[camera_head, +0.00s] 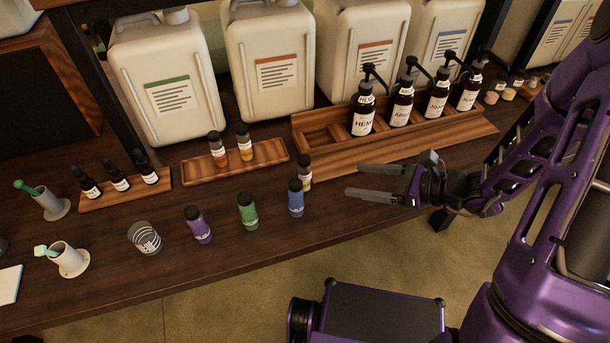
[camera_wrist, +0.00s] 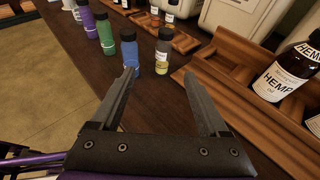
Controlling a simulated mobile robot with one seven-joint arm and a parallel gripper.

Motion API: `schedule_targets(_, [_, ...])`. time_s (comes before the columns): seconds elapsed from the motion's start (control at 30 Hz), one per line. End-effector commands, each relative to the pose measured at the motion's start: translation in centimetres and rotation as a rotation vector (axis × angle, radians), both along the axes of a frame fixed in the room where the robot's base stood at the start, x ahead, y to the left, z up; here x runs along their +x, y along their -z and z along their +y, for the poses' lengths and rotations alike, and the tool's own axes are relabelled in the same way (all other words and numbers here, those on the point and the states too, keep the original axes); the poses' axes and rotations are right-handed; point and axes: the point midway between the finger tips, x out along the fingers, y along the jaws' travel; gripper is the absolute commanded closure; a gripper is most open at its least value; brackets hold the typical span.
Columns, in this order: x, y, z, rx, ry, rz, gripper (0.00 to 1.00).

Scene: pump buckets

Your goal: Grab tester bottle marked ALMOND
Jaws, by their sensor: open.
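Small dark-capped tester bottles stand on the dark wood counter; their labels are too small to read, so I cannot tell which is marked ALMOND. A pale yellow bottle (camera_head: 305,174) stands near the wooden rack, just behind a blue bottle (camera_head: 296,201). A green bottle (camera_head: 248,212) and a purple bottle (camera_head: 199,226) stand further left. A red-orange bottle (camera_head: 218,150) and an amber bottle (camera_head: 244,144) stand on a small wooden tray. My gripper (camera_head: 355,182) is open and empty, right of the pale yellow bottle. In the wrist view, the pale yellow bottle (camera_wrist: 162,52) shows beyond and between the fingertips (camera_wrist: 159,75), the blue bottle (camera_wrist: 130,53) by the left fingertip.
Pump bottles, one reading HEMP (camera_head: 363,117), stand in the wooden rack (camera_head: 440,139) behind my gripper. Large white jugs (camera_head: 270,65) line the back. A glass (camera_head: 145,238), two cups and a dropper tray (camera_head: 125,190) are at left. The counter's front edge is close.

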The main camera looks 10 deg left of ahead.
Motion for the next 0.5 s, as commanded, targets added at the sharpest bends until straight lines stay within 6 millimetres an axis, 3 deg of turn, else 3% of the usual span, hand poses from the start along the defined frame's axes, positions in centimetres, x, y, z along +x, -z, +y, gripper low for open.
schedule_targets(0.3, [1.5,2.6,6.5,-0.002,-0.006,0.003,0.22])
schedule_targets(0.5, [2.2,3.5,9.0,-0.004,-0.002,0.003,0.22])
